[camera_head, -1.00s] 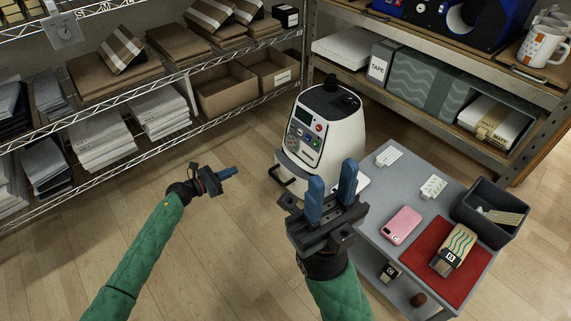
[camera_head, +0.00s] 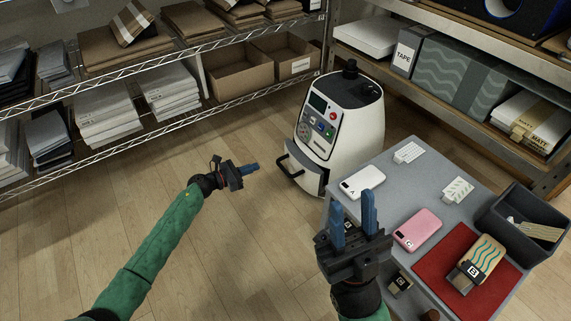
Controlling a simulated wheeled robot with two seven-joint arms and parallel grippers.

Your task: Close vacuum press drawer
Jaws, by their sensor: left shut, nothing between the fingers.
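The vacuum press (camera_head: 352,120) is a white rounded machine with a dark top and a button panel, standing behind the grey table. Its drawer (camera_head: 305,172) sits low on its front left side and sticks out, with a black handle (camera_head: 290,161). My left gripper (camera_head: 252,168) is shut and empty, with its blue fingers pointing right toward the handle, a short gap away. My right gripper (camera_head: 353,218) is open and empty, with its blue fingers pointing up, in front of the table's left edge. It hides part of the table and things there.
The grey table (camera_head: 385,167) holds a white phone case (camera_head: 363,183), a pink phone case (camera_head: 417,229), a red mat (camera_head: 432,270) and a dark bin (camera_head: 500,212). Wire shelves (camera_head: 150,148) stand at the back left. The floor (camera_head: 230,260) between my arms is clear.

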